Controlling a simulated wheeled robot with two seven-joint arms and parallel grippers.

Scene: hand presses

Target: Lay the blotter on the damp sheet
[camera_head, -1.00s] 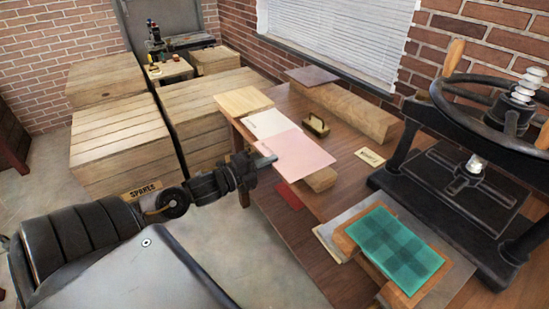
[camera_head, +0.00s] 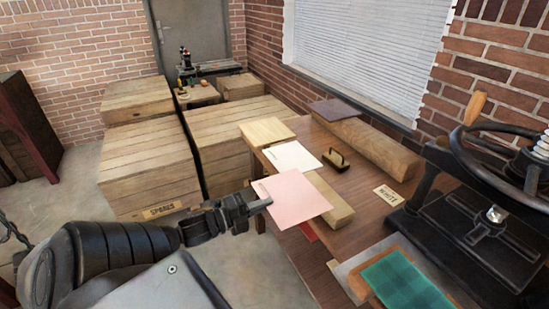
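A pink sheet (camera_head: 297,198), which looks like the blotter, is held by its left edge in my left gripper (camera_head: 266,203). The gripper looks shut on it. The pink sheet is roughly level over the table's left edge and hides part of the wooden beam there. A white sheet (camera_head: 295,157) lies just behind it on pale wood. A teal checked sheet (camera_head: 403,281) lies on a brown board at the lower right, cut by the frame edge. No dampness shows, so I cannot tell which sheet is damp. My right gripper is not in view.
A black press (camera_head: 480,225) with a handwheel stands at the right. A small wooden-handled tool (camera_head: 335,158), a lettered card (camera_head: 388,195) and a long wooden beam (camera_head: 372,145) are on the table (camera_head: 352,205). Wooden crates (camera_head: 145,170) stand at the left.

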